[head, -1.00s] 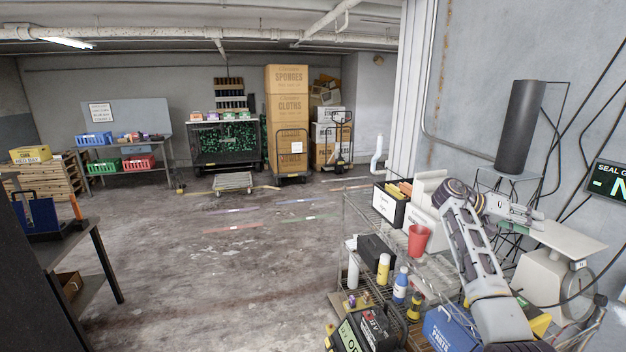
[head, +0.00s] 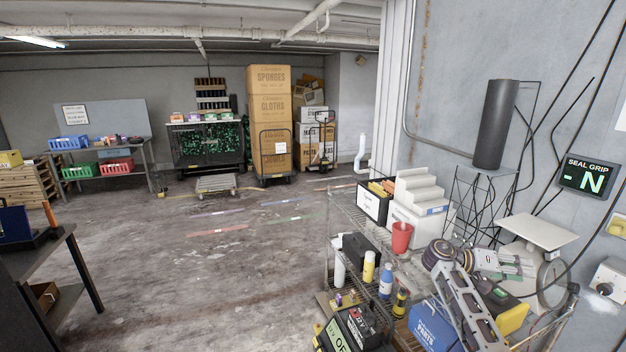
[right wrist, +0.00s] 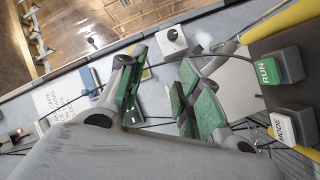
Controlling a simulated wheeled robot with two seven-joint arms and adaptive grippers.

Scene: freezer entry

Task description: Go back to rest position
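My right arm comes in at the lower right of the head view, over the wire shelf cart (head: 345,215). My right gripper (head: 510,266) is beside the white scale (head: 538,234), on its near left side. In the right wrist view the two green-padded fingers of this gripper (right wrist: 160,98) stand apart with nothing between them. My left gripper is not in view.
The cart holds a red cup (head: 402,238), a blue parts box (head: 434,328), bottles and a battery (head: 362,326). A black cylinder (head: 495,124) stands on a wire stand behind the gripper. The floor (head: 200,270) at centre left is clear.

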